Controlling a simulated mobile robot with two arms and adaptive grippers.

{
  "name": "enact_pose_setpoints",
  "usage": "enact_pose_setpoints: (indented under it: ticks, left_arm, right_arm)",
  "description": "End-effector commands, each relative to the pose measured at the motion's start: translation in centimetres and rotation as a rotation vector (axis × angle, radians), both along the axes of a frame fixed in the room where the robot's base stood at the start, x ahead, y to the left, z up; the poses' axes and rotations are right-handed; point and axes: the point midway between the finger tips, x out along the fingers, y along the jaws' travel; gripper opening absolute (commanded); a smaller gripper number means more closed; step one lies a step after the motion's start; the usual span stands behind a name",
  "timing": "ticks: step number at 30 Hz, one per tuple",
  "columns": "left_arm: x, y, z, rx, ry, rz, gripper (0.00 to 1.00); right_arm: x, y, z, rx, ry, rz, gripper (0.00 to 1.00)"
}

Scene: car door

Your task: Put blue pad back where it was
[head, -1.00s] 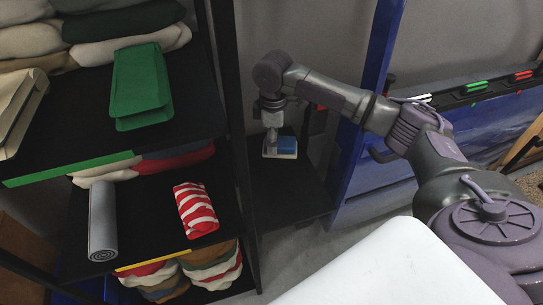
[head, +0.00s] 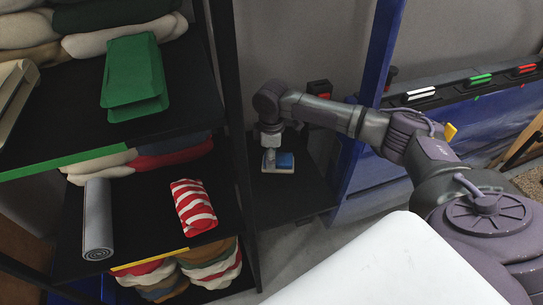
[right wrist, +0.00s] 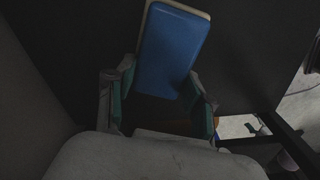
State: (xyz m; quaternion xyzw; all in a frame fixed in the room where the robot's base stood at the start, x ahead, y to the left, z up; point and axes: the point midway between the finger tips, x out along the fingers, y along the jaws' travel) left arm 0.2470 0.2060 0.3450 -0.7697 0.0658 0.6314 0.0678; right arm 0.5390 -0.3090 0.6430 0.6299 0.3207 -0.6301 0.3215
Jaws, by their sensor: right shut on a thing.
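The blue pad (head: 284,161), with a pale layer along its edge, is at the black low shelf (head: 290,195) in the middle of the head view. My right gripper (head: 271,154) comes down from above and is shut on the blue pad. In the right wrist view the blue pad (right wrist: 170,50) shows between and beyond the fingertips of the right gripper (right wrist: 163,82). I cannot tell whether the pad rests on the shelf or is just above it. My left gripper is not in view.
A black rack (head: 238,150) with folded cloths stands at the left, its post close to my right gripper. A blue frame post (head: 365,110) rises at the right of the low shelf. A red and black box (head: 319,89) is behind my arm. The shelf's front is clear.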

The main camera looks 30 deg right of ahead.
Motion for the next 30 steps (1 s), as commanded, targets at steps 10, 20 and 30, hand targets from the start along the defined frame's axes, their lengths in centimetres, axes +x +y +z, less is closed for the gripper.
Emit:
enact_pose_setpoints:
  ticks: [10, 20, 30]
  left_arm:
    - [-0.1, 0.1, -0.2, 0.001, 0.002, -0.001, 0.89]
    - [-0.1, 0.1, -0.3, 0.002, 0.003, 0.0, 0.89]
    - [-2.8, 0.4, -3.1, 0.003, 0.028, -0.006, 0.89]
  right_arm:
    - [0.0, 0.0, -0.1, 0.0, 0.0, 0.0, 0.78]
    - [0.0, 0.0, 0.1, 0.0, -0.001, 0.0, 0.78]
    - [0.1, 0.0, 6.4, 0.0, -0.005, -0.001, 0.78]
